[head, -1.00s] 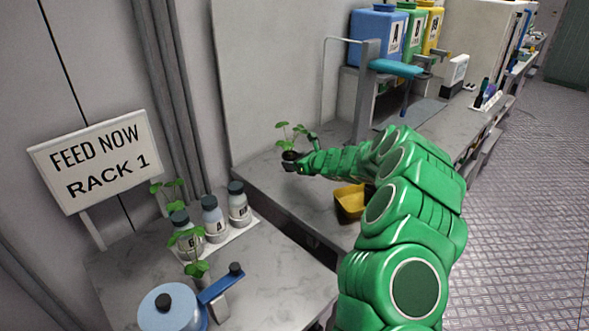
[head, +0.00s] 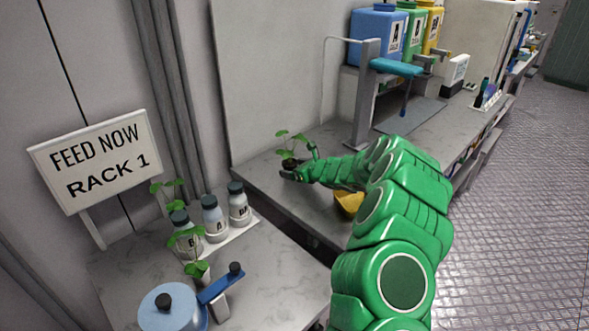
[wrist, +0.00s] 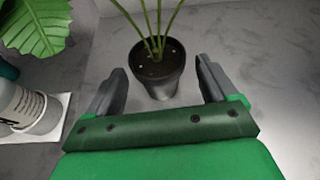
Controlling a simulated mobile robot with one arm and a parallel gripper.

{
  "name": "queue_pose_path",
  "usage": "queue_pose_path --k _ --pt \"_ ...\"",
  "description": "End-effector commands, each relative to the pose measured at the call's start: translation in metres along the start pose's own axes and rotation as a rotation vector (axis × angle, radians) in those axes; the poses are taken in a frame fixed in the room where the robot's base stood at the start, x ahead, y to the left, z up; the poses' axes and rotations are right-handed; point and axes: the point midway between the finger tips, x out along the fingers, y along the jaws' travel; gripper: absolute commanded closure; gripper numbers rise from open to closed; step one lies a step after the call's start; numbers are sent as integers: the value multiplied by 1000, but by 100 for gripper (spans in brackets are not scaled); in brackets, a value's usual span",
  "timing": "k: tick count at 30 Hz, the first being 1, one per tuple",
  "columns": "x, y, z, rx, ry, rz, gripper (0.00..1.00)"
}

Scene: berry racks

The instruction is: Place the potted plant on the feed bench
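The potted plant (head: 289,162), a small dark pot with green leaves, is upright at the left end of the long grey bench (head: 262,178), by the wall. In the wrist view the pot (wrist: 158,72) is between and just beyond the fingertips of my gripper (wrist: 160,85). The fingers are spread, with a visible gap on each side of the pot. My gripper (head: 292,174) is low beside the plant in the head view. The pot's base seems to rest on a grey surface, but contact is hard to tell. A sign reading FEED NOW RACK 1 (head: 98,160) stands over the near-left bench (head: 270,275).
A yellow container (head: 349,201) sits under my arm. A metal post with a blue spout (head: 396,67) and colored tanks (head: 377,35) stand further back.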

Motion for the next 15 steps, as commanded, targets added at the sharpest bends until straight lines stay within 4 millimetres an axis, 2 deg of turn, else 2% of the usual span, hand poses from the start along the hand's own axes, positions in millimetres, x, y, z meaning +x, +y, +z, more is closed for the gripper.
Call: queue_pose_path --k 10,15 --pt "-2 -1 3 0 -1 -1 14" --pt "-14 -2 4 1 -2 -3 14"
